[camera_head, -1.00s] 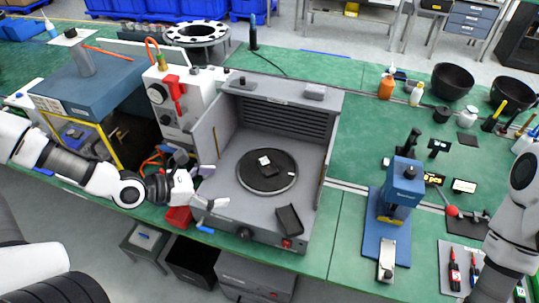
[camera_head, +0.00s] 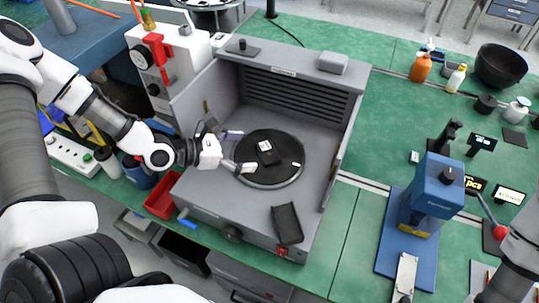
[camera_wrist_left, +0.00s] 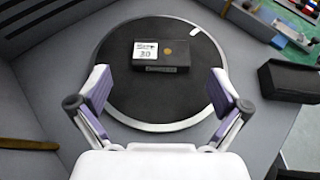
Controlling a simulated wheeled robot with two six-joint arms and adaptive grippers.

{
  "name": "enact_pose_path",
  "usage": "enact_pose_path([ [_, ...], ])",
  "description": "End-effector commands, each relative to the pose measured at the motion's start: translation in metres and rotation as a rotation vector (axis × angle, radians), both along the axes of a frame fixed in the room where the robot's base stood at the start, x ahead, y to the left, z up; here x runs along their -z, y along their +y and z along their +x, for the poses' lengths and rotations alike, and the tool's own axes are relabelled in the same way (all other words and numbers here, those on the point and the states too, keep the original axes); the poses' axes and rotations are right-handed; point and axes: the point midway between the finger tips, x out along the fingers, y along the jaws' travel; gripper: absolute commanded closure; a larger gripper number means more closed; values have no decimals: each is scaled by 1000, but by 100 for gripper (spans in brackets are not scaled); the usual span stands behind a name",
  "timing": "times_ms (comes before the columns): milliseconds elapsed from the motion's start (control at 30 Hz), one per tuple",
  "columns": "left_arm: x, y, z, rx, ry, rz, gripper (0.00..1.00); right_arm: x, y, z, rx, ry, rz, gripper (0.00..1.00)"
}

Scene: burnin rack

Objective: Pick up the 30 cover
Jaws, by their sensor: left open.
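The 30 cover (camera_head: 269,154) is a small dark block lying on the round black turntable (camera_head: 262,175) inside the open grey chamber. In the left wrist view the cover (camera_wrist_left: 160,66) shows a white label reading 30 and a brown dot on its top. My left gripper (camera_head: 240,151) is open and empty at the left side of the turntable. In the left wrist view the fingers of my left gripper (camera_wrist_left: 164,90) stand apart, one to each side of the cover and nearer the camera, not touching it. My right gripper is out of view.
The grey chamber (camera_head: 190,207) has side walls and a louvred back. A black tray (camera_head: 287,223) lies at its front right. A red bin (camera_head: 162,196) sits left of it. A blue press (camera_head: 432,197) stands to the right, with green bench (camera_head: 345,235) between.

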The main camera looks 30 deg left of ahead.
Motion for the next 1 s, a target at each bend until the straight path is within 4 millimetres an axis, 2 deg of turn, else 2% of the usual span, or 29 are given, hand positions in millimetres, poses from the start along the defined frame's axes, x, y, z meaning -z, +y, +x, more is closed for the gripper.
enact_pose_path([
  [433,23,-30,31,4,2,3,0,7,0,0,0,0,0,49],
  [700,23,-32,34,0,0,-1,0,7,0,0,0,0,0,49],
  [767,23,-32,34,0,-1,-1,21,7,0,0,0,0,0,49],
  [800,23,-32,34,0,-1,-1,35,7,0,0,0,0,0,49],
  [867,23,-32,34,0,0,0,53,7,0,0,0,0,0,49],
  [967,23,-32,34,0,0,0,54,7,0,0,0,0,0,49],
  [1000,23,-32,34,0,0,0,59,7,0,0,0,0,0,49],
])
